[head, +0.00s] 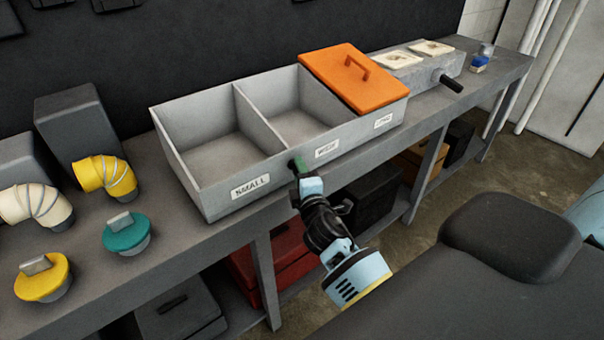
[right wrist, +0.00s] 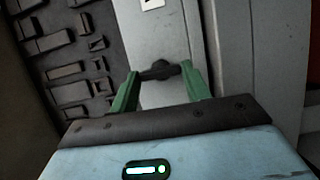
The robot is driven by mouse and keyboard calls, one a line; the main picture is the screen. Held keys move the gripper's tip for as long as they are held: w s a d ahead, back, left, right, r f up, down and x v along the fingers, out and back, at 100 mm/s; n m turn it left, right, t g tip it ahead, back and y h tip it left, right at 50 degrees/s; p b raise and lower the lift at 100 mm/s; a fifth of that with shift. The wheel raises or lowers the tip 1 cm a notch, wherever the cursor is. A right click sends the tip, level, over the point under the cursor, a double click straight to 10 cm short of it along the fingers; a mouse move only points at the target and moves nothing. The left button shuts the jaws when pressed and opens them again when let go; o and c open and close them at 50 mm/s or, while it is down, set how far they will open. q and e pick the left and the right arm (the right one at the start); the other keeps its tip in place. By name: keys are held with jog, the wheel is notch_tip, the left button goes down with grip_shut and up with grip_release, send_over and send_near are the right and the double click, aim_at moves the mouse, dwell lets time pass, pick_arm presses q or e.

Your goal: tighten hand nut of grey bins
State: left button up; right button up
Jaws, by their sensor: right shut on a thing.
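The grey bins (head: 215,205) stand on the bench as one box with several compartments in a row. The front labels include SMALL on the left one. The left and middle compartments are open and look empty. An orange lid (head: 380,97) with a handle covers the right one. My right gripper (head: 297,166) is at the front wall, between the left and middle labels. In the right wrist view its green fingers (right wrist: 160,86) are shut on a small black hand nut (right wrist: 160,70) against the grey wall. In the head view the fingers hide the nut. My left gripper is out of view.
Teal (head: 127,232) and yellow (head: 43,277) round caps and yellow (head: 105,175) and cream (head: 34,204) duct elbows lie left on the bench (head: 95,285). A grey block with a black handle (head: 449,83) stands right of the bins. Red (head: 283,262) and black boxes sit below.

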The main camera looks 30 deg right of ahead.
dwell(0.3)
jog(key=o, duration=1)
jog(key=shift+s, duration=0.1)
jog(key=v, duration=0.7)
jog(key=shift+s+a+b, duration=0.15)
jog(key=shift+s+b, duration=0.1)
jog(key=shift+b, duration=0.05)
jog(key=s+a+f+m+g+y, duration=0.2)
jog(key=s+a+f+m, duration=0.1)
jog(key=s+f, duration=0.5)
jog(key=s+a+f+m+g+y, duration=0.3)
jog(key=s+f, duration=0.5)
jog(key=s, duration=0.4)
jog(key=s+a+f+m+g+y, duration=0.2)
jog(key=s+a+f+m, duration=0.3)
jog(key=s+f, duration=0.3)
jog(key=shift+s+a+f+m+g+y+p, duration=0.3)
jog(key=shift+s+m+g, duration=0.35)
jog(key=shift+s, duration=0.4)
